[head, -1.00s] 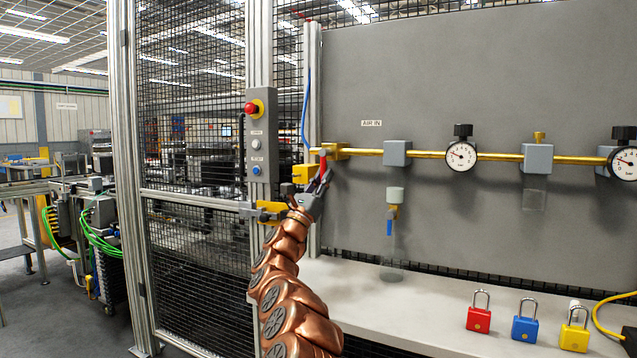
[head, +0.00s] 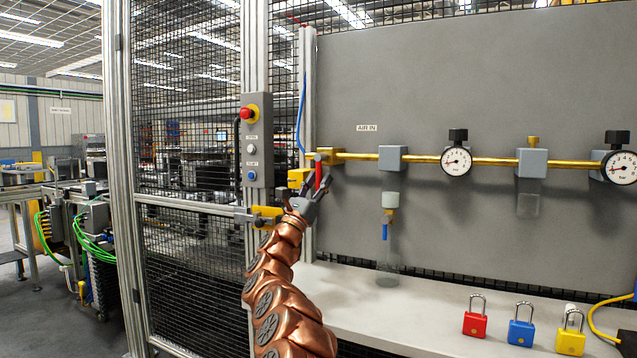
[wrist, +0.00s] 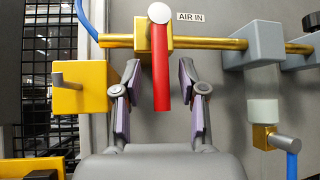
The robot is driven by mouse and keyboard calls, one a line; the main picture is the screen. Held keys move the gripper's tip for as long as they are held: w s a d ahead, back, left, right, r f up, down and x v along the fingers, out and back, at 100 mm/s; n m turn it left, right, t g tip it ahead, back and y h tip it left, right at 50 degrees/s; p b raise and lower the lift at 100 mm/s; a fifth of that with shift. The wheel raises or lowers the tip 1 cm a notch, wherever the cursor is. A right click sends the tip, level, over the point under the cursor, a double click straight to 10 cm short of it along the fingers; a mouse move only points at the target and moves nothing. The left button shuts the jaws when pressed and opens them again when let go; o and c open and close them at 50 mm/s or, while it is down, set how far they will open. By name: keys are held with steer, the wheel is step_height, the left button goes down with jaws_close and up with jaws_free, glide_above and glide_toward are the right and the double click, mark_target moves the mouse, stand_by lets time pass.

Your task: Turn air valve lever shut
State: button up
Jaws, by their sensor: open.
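The air valve's red lever (wrist: 161,75) hangs straight down from its round pivot, across the horizontal brass pipe (wrist: 218,44). In the head view the lever (head: 319,174) also looks near vertical, just below the AIR IN label's left. My gripper (wrist: 160,78) is open, with one finger on each side of the lever and a visible gap on both sides. In the head view my gripper (head: 314,195) is at the lever's lower end. The valve's brass body (wrist: 152,34) is partly hidden behind the lever.
A yellow block (wrist: 80,88) with a grey pin is left of the lever. A drain with a blue handle (head: 385,231) hangs to the right. Two gauges (head: 456,162) sit on the pipe. Several padlocks (head: 521,334) stand on the shelf. A button box (head: 252,146) is on the fence post.

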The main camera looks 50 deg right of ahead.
steer(key=shift+f, duration=0.15)
steer(key=v, duration=1.1)
steer(key=shift+a+f, duration=0.2)
steer(key=shift+a, duration=0.1)
stand_by(0.6)
